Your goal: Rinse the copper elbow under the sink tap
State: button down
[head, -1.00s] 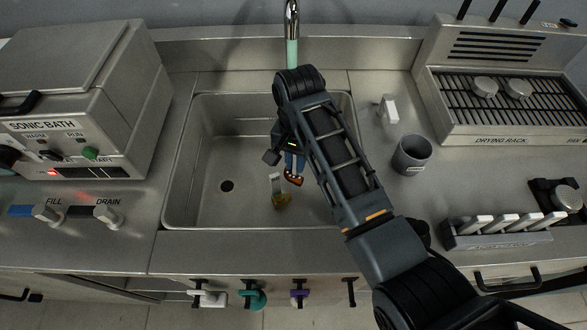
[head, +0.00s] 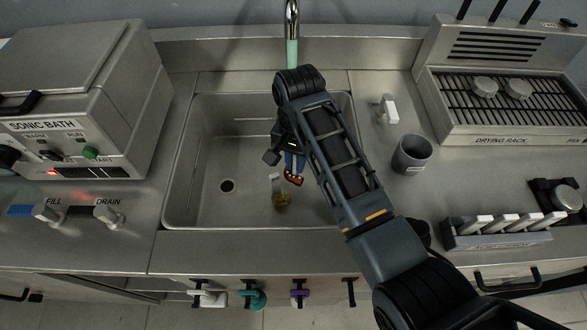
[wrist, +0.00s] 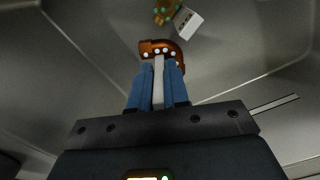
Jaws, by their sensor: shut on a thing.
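The copper elbow (head: 292,177) hangs below my gripper (head: 294,160), inside the sink basin (head: 207,145). In the wrist view the elbow (wrist: 160,49) is orange-brown with several pale dots on it. My gripper's blue fingers (wrist: 157,86) are shut on a pale grey tab that joins the elbow. My arm hides part of the basin's right side, and I cannot tell if water is running.
A brass-coloured part with a white tab (head: 281,199) is in the basin near the elbow. A white lever (head: 387,108) and a grey cup (head: 411,154) stand right of the basin. The sonic bath (head: 85,110) is left, the drying rack (head: 500,105) right.

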jog(key=s, duration=0.7)
jog(key=shift+s+a, duration=0.15)
jog(key=shift+s, duration=0.1)
dwell(0.4)
